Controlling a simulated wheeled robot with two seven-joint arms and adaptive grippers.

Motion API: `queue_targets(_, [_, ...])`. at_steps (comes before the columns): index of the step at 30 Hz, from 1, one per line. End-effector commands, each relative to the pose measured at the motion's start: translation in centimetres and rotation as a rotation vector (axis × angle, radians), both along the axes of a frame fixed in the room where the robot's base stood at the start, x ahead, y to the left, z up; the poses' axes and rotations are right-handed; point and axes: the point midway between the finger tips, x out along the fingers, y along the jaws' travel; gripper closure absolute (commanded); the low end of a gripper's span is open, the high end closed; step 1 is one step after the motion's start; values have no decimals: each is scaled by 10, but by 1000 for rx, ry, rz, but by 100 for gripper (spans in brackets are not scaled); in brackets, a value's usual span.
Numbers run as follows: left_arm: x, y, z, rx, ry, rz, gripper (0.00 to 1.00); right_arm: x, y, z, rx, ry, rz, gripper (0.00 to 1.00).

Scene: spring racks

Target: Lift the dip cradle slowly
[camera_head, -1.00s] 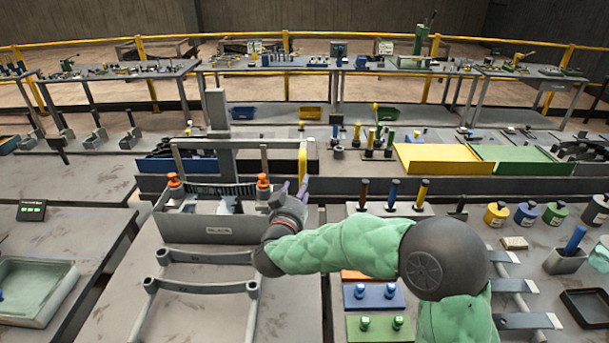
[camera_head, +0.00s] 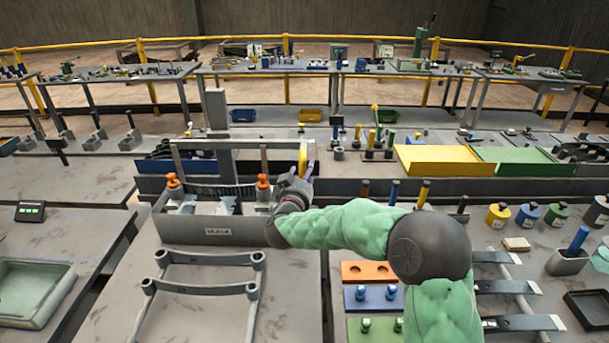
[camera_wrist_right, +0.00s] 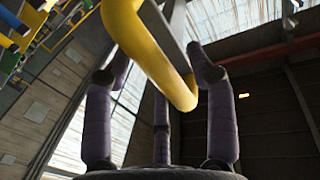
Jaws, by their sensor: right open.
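The dip cradle appears to be the grey frame with a long top bar (camera_head: 235,143) and a yellow grip (camera_head: 303,157) at its right end. It stands at a grey trough (camera_head: 180,232) with a front label and two orange knobs. My right gripper (camera_head: 303,176) is open at the yellow grip, just below and beside it. In the right wrist view the yellow grip (camera_wrist_right: 150,50) reaches in between the spread purple fingers of my gripper (camera_wrist_right: 172,75). Whether any finger touches it I cannot tell. My left gripper is not in view.
A low grey rail stand (camera_head: 205,288) is on the bench before the trough. Right of it are coloured blocks with pegs (camera_head: 372,297) and several small jars (camera_head: 527,214). Yellow (camera_head: 440,160) and green trays lie farther back. A pale tray (camera_head: 35,290) is at the left.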

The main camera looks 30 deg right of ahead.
Motion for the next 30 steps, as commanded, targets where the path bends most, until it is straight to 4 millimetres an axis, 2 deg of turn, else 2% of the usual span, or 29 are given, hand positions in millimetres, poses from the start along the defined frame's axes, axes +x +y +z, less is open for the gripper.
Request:
queue_targets(11, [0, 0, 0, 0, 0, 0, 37, 1, -1, 0, 0, 0, 0, 44])
queue_targets(17, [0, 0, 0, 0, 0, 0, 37, 1, -1, 0, 1, 1, 0, 100])
queue_targets(30, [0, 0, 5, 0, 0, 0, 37, 2, -2, 4, 0, 0, 0, 100])
